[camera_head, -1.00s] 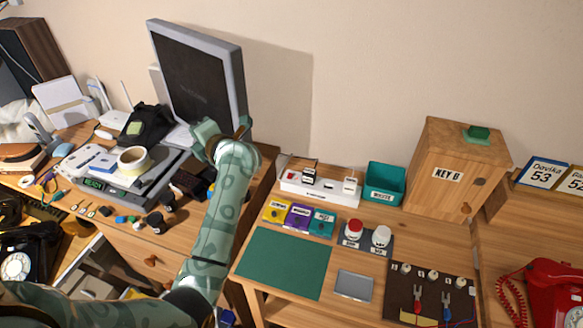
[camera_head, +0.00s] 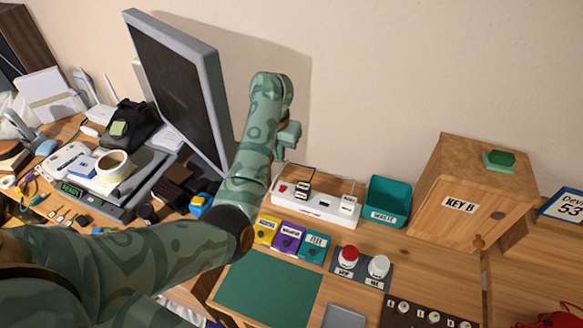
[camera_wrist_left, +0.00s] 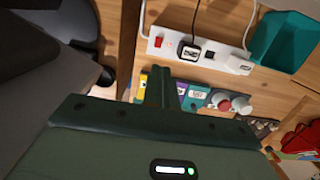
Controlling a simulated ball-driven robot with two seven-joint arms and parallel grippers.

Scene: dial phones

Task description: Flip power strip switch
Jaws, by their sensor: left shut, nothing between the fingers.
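The white power strip (camera_head: 322,209) lies along the back of the desk, with a small red switch (camera_head: 283,189) at its left end and plugs in some sockets. In the left wrist view the strip (camera_wrist_left: 222,63) and its red switch (camera_wrist_left: 158,41) show beyond my fingers. My left gripper (camera_head: 280,158) points down, shut and empty. In the head view it appears above the strip's left end, apart from it; the arm hides part of it. The wrist view shows its closed fingers (camera_wrist_left: 163,88). My right gripper is out of view.
A teal bin (camera_head: 387,204) stands right of the strip, with a wooden key box (camera_head: 465,195) beyond it. A monitor (camera_head: 180,85) stands left of my arm. Yellow, purple and teal blocks (camera_head: 290,237) and red and white knobs (camera_head: 362,261) sit in front of the strip.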

